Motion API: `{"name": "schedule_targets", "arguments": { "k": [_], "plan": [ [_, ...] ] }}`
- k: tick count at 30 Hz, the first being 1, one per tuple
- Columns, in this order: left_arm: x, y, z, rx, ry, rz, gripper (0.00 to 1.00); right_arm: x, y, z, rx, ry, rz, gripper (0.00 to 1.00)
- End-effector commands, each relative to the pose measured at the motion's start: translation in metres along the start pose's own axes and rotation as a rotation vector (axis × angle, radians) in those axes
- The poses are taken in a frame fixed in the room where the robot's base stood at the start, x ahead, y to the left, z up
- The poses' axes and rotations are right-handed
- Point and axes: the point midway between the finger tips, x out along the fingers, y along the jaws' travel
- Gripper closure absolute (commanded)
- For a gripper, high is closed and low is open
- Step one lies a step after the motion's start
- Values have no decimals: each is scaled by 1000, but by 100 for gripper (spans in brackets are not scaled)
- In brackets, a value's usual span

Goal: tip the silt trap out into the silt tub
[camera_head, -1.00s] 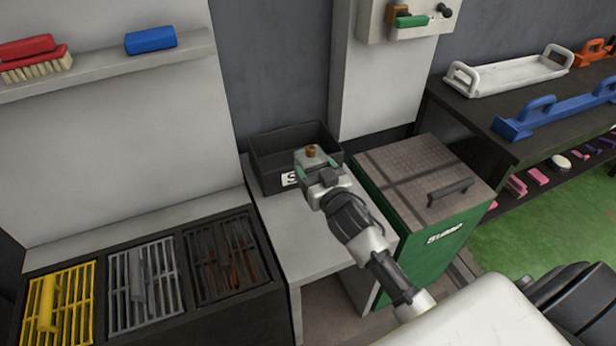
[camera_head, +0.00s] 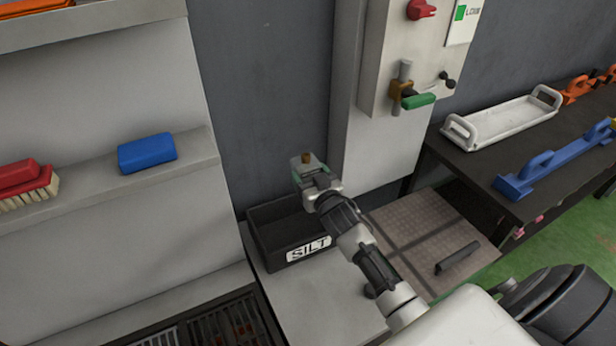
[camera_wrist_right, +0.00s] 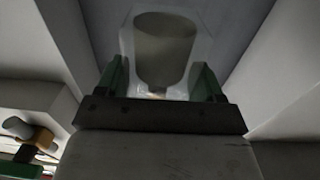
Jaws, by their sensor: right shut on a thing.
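The silt tub (camera_head: 308,249) is a black open box with a white SILT label, standing on a light grey bench. My right gripper (camera_head: 312,180) appears above the tub's back right part in the head view. It is shut on the silt trap (camera_head: 303,166), a small pale piece with a brass-coloured knob showing at its top. In the right wrist view the silt trap (camera_wrist_right: 166,50) is a clear cup with grey-brown matter inside, between the green fingers. Its exact tilt is hard to tell. My left gripper is not in view.
A brown-lidded box (camera_head: 425,235) with a dark handle stands right of the tub. A wall panel with a green-handled valve (camera_head: 418,100) is above it. A shelf with a blue block (camera_head: 147,152) and a red brush (camera_head: 25,185) is at left.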

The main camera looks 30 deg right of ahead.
Motion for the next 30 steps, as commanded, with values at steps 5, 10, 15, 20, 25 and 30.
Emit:
{"name": "schedule_targets", "arguments": {
  "k": [5,10,15,20,25,30],
  "plan": [
    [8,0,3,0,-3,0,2,0,2,8,-13,-2,0,66],
    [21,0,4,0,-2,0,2,0,4,25,-44,-10,0,66],
    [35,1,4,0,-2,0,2,-1,6,42,-78,-20,0,66],
    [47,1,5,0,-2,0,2,-2,8,57,-112,-29,1,66],
    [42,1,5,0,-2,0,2,-2,10,53,-136,-35,0,66],
    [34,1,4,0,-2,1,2,-3,12,50,-177,-47,1,66]
  ]
}}
